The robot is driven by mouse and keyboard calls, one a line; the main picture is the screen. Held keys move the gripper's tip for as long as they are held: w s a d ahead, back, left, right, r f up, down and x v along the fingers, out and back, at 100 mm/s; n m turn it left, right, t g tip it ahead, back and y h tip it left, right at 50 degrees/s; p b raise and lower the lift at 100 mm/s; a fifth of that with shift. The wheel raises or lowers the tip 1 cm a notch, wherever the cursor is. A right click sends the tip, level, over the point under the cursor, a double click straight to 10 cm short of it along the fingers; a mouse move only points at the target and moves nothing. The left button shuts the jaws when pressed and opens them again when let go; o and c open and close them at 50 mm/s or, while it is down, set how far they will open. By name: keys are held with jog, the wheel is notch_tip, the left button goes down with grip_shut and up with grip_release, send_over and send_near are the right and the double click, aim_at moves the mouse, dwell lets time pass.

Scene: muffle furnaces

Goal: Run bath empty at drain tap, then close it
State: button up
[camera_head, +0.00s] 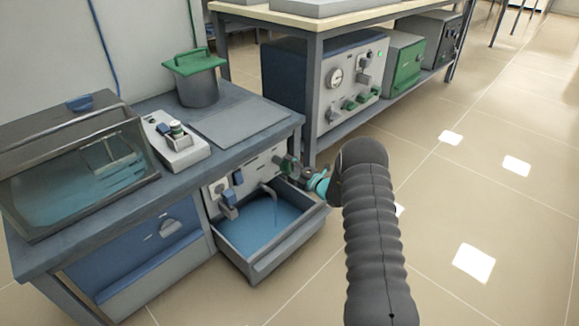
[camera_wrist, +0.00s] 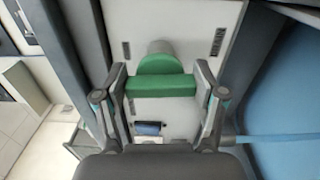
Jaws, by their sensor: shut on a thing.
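My gripper (camera_head: 303,173) is at the right end of the grey front panel (camera_head: 254,172). In the wrist view its two fingers (camera_wrist: 162,88) are closed on the sides of a green tap handle (camera_wrist: 160,86), which lies crosswise on a pale panel. The handle also shows in the head view (camera_head: 288,165), partly hidden by the gripper. The bath (camera_head: 80,165), under a clear lid at left, holds blue liquid. A pulled-out tray (camera_head: 268,266) below the panel also holds blue liquid. A curved spout (camera_head: 268,190) hangs over the tray.
A grey pot with a green lid (camera_head: 196,65) and a small white device (camera_head: 175,140) stand on the bench. A blue switch (camera_wrist: 147,128) sits beside the handle. A second bench (camera_head: 310,22) with several instruments stands behind. The tiled floor at right is clear.

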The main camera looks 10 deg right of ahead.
jog(key=shift+m, duration=0.5)
jog(key=o, duration=1.1)
jog(key=shift+o, duration=0.2)
jog(key=v, duration=1.2)
jog(key=shift+r, duration=0.1)
